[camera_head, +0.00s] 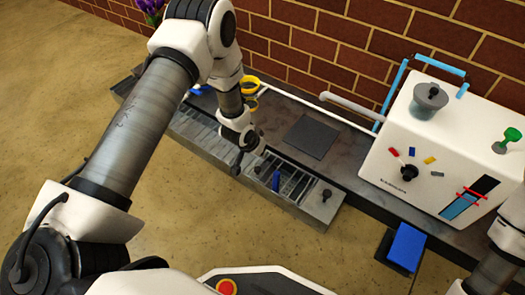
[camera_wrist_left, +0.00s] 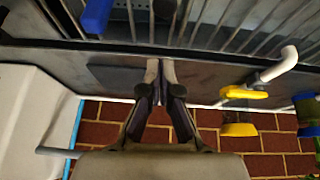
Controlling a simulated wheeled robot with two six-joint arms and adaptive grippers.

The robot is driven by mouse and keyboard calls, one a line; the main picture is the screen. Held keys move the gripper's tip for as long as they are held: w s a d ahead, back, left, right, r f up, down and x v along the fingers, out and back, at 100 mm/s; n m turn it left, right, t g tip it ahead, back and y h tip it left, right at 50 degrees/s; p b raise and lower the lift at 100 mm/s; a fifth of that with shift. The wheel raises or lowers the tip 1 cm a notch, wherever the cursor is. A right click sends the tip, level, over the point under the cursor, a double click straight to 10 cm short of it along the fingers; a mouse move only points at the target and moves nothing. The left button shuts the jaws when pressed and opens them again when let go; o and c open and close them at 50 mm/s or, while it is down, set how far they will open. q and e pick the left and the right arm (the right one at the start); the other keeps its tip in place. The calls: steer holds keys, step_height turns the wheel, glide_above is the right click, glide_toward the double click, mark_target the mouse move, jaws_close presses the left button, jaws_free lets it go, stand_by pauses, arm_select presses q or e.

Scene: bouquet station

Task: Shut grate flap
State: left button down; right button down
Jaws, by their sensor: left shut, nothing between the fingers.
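A slatted metal grate (camera_head: 297,184) runs along the front of the bench, with a blue tab (camera_head: 276,180) standing on it. The slats (camera_wrist_left: 222,22) and the blue tab (camera_wrist_left: 97,15) also show at the top of the left wrist view. I cannot tell clearly which part is the flap or how far it is open. My left gripper (camera_head: 238,164) is over the grate, left of the blue tab. In the wrist view its fingers (camera_wrist_left: 162,72) are together with nothing between them, apart from the tab. My right gripper is out of view.
A white machine (camera_head: 420,155) with knobs stands at the right. A dark square plate (camera_head: 311,137) lies behind the grate. Yellow rings (camera_head: 249,86) are near the brick wall. A blue pad (camera_head: 407,246) is at the front right. A black knob (camera_head: 326,194) is at the grate's right end.

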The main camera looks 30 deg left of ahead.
mark_target(255, 171)
arm_select(q)
steer(key=s+f, duration=0.1)
steer(key=s+f+t+p, duration=0.2)
steer(key=s+f, duration=0.1)
steer(key=shift+a, duration=0.4)
steer(key=shift+s+f, duration=0.35)
steer(key=shift+f, duration=0.5)
steer(key=shift+s+f, duration=0.1)
